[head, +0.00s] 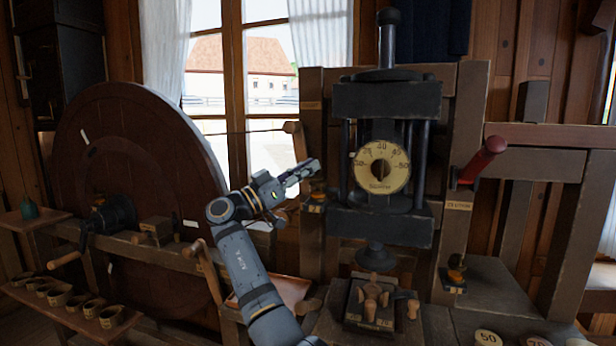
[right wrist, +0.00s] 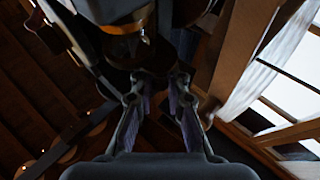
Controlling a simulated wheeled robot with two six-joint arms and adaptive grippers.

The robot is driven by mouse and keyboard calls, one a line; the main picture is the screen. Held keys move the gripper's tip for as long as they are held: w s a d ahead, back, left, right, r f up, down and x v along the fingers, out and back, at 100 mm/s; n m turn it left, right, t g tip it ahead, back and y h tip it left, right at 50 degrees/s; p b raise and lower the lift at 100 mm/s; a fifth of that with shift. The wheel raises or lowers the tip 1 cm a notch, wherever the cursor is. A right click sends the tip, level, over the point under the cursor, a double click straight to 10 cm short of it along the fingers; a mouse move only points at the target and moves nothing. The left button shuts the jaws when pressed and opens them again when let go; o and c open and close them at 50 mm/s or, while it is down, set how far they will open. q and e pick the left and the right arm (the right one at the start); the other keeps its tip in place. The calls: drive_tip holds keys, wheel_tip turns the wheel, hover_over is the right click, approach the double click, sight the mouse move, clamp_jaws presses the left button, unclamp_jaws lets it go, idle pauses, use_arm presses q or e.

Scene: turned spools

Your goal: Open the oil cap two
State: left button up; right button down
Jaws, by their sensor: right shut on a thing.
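My right gripper (head: 308,170) reaches up to the left post of the press, just above a small oil cup (head: 317,201) with an orange band. In the right wrist view its fingers (right wrist: 162,82) close on a dark, rounded part, apparently the cap of this cup; the contact is in shadow. A brass-coloured band (right wrist: 128,45) shows beside the fingertips. A second similar oil cup (head: 455,272) sits on a bracket at the press's right post, away from the gripper. No readable number marks either cup. My left gripper is not in view.
The press carries a round dial (head: 382,167) and a red-handled lever (head: 484,161) at right. A wooden lever (head: 298,142) stands close above my gripper. A large wooden wheel (head: 135,190) fills the left. Several small bowls (head: 75,303) line a shelf.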

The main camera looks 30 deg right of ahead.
drive_tip(key=shift+w+d+r+m+g+p, duration=0.15)
drive_tip(key=shift+m+g+p, duration=0.2)
drive_tip(key=shift+g, duration=0.35)
drive_tip(key=shift+w+a+m+g+p, duration=0.1)
drive_tip(key=shift+m+g+p, duration=0.25)
drive_tip(key=shift+g, duration=0.35)
drive_tip(key=shift+d+g, duration=0.1)
drive_tip(key=shift+g, duration=0.3)
drive_tip(key=shift+w+m, duration=0.1)
drive_tip(key=shift+m, duration=0.2)
drive_tip(key=c, duration=1.3)
unclamp_jaws()
drive_tip(key=shift+c, duration=0.2)
drive_tip(key=shift+f, duration=0.2)
